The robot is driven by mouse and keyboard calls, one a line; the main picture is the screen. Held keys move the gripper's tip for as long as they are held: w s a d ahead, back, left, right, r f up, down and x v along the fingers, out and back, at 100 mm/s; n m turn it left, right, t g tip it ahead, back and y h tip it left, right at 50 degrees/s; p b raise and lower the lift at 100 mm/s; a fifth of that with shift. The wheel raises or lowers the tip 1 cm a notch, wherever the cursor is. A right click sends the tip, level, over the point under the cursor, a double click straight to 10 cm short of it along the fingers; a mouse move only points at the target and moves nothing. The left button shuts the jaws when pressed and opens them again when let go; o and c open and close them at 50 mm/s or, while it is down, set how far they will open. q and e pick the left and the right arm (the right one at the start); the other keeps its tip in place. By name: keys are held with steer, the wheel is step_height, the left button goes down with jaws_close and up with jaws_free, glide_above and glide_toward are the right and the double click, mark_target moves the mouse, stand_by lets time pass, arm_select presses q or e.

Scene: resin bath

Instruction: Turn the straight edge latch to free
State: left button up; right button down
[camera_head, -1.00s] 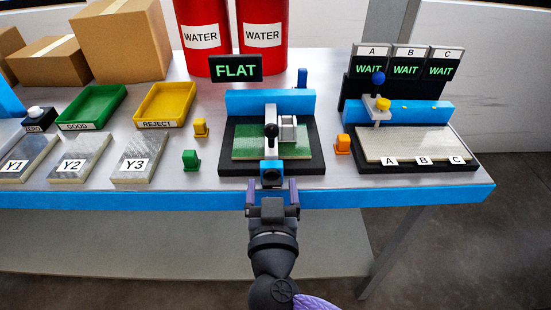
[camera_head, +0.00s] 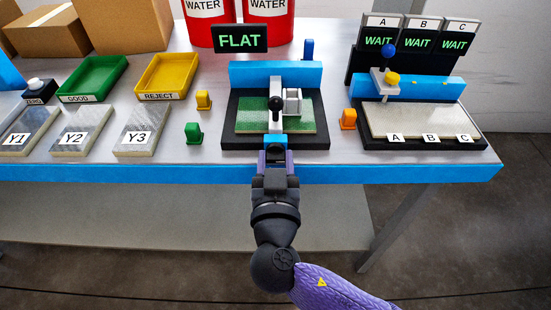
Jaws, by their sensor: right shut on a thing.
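The straight edge is a pale bar (camera_head: 275,124) lying front to back across the green plate (camera_head: 250,121) of the black fixture. It carries a black ball knob (camera_head: 275,103) and a small white block (camera_head: 292,102). A blue block (camera_head: 271,140) is at its front end, with a dark part just in front that I take to be the latch (camera_head: 275,149). My right gripper (camera_head: 276,160) is at the table's front edge, its purple fingers on either side of this dark part, shut on it. The fingers and wrist hide most of the latch, so its angle is unclear. My left gripper is not in view.
A sign reading FLAT (camera_head: 240,39) stands behind the fixture. Green (camera_head: 193,133), yellow (camera_head: 203,99) and orange (camera_head: 348,119) pegs stand beside it. At right is a second station (camera_head: 378,144) under WAIT signs; plates and trays lie left.

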steer(key=shift+r+n+p, duration=0.1)
steer(key=shift+n+p, duration=0.2)
steer(key=shift+n, duration=0.5)
steer(key=n+p, duration=0.1)
steer(key=n, duration=0.2)
steer(key=n+p, duration=0.1)
steer(key=n, duration=0.2)
steer(key=n+p, duration=0.2)
steer(key=n, duration=0.4)
steer(key=shift+r+n, duration=0.1)
steer(key=shift+n, duration=0.2)
steer(key=shift+n+p, duration=0.35)
steer(key=shift+n, duration=1.35)
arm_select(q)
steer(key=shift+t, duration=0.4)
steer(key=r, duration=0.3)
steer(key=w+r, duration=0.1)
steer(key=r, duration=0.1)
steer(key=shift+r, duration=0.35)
arm_select(e)
steer(key=shift+n, duration=0.3)
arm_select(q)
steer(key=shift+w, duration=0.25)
